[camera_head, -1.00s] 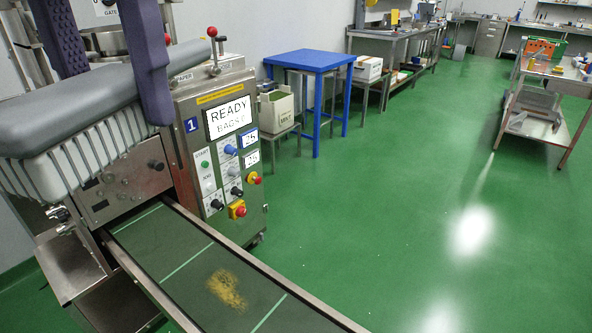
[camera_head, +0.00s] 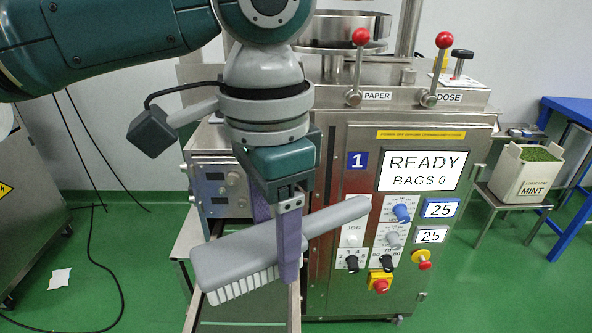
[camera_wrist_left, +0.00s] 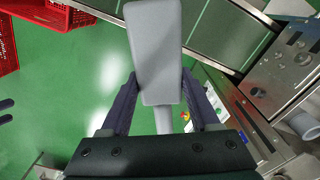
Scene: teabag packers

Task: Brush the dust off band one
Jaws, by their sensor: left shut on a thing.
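My left gripper (camera_head: 280,245) has purple fingers and is shut on a grey brush (camera_head: 225,258). The brush is held tilted in front of machine 1, white bristles down at the left and the handle reaching up to the right. In the left wrist view the brush (camera_wrist_left: 155,55) sits between the two fingers. The conveyor band (camera_head: 245,322) is mostly hidden behind the brush in the head view; whether the bristles touch it cannot be told. In the wrist view the dark green band (camera_wrist_left: 215,25) with pale cross lines runs beyond the brush. No dust shows now. My right gripper is not in view.
Machine 1 (camera_head: 400,270) stands behind the brush, its screen (camera_head: 424,171) reading READY, BAGS 0. A mint box (camera_head: 525,180) is on a stand at right, near a blue table (camera_head: 570,112). Red crates (camera_wrist_left: 58,14) show in the wrist view. Open green floor lies around.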

